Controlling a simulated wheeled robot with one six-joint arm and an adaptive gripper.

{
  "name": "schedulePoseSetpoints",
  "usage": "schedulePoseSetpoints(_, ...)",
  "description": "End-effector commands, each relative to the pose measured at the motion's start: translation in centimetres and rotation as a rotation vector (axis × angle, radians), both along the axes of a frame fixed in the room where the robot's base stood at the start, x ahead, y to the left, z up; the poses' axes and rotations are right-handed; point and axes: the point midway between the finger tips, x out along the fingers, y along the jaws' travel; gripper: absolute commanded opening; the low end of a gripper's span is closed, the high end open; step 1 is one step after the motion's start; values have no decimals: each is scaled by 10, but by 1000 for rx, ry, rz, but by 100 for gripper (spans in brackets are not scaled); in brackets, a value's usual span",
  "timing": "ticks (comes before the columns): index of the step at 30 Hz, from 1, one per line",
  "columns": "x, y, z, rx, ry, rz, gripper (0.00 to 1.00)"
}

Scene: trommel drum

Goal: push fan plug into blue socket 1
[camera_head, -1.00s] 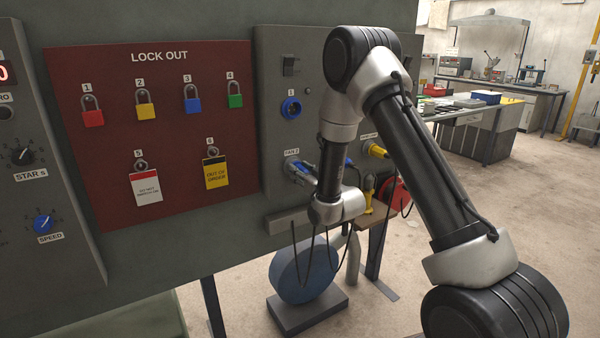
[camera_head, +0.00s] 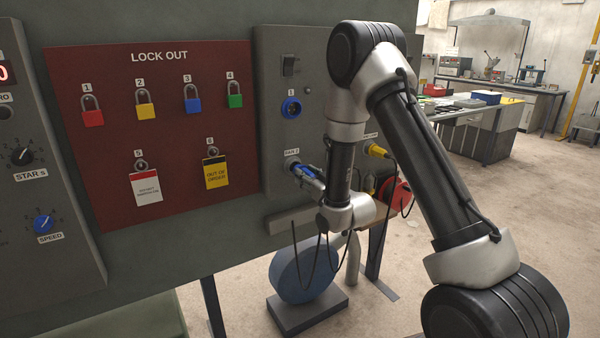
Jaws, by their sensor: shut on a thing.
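Blue socket 1 (camera_head: 291,108) is a round blue ring on the grey panel under the label 1. Its opening shows and nothing is in it. A lower blue socket (camera_head: 292,166) sits under the label FAN 2. My gripper (camera_head: 309,173) is just to the right of this lower socket, below socket 1, and points left toward the panel. It is shut on the fan plug, of which a small blue part (camera_head: 308,171) shows between the fingers. The fingers hide most of the plug, and I cannot tell whether its tip is still inside the lower socket. A dark cable hangs in a loop below my wrist.
A black switch (camera_head: 290,66) is above socket 1. A yellow connector (camera_head: 376,150) and a red reel (camera_head: 396,196) are right of my wrist. A grey ledge (camera_head: 288,219) runs below the gripper, above a blue round fan housing (camera_head: 303,272). The panel face around socket 1 is clear.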

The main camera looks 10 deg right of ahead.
Motion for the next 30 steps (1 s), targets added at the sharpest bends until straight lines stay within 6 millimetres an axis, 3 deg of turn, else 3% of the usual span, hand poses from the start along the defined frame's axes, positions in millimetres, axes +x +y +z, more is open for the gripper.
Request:
schedulePoseSetpoints(15,-19,-6,0,0,-1,0,0)
schedulePoseSetpoints(30,-23,-8,0,0,0,0,0)
